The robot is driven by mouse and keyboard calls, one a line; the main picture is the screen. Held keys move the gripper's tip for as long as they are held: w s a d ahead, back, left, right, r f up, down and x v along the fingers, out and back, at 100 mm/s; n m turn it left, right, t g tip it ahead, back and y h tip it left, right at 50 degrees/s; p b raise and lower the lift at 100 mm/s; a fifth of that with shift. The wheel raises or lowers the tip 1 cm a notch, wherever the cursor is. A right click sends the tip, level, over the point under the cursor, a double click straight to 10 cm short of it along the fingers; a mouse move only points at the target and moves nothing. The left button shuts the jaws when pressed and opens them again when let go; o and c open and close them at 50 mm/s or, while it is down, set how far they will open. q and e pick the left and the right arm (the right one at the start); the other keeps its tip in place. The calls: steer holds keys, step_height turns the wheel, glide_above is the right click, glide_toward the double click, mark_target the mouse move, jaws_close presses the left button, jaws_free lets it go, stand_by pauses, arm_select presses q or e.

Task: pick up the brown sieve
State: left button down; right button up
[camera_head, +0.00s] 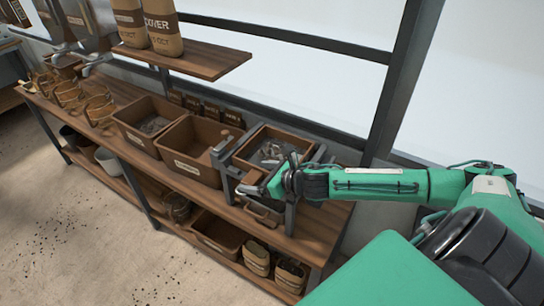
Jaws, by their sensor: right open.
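A square brown wooden-framed box that looks like the brown sieve (241,158) sits in a grey stand at the right end of the workbench. Grey pieces lie inside it. My right arm reaches in from the right, and my right gripper (256,187) is open just in front of the box's near side, close to the stand. I cannot tell whether it touches anything, as the fingers are small and overlap the stand. My left gripper is not in view.
The wooden bench (205,205) holds two brown bins, an empty-looking one (190,172) and one with dark soil (131,136). Wire baskets (99,108) stand farther left. A shelf (200,62) with paper bags (162,27) overhangs the back. Pots and a crate (218,236) sit below.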

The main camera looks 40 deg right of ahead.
steer(key=c, duration=1.3)
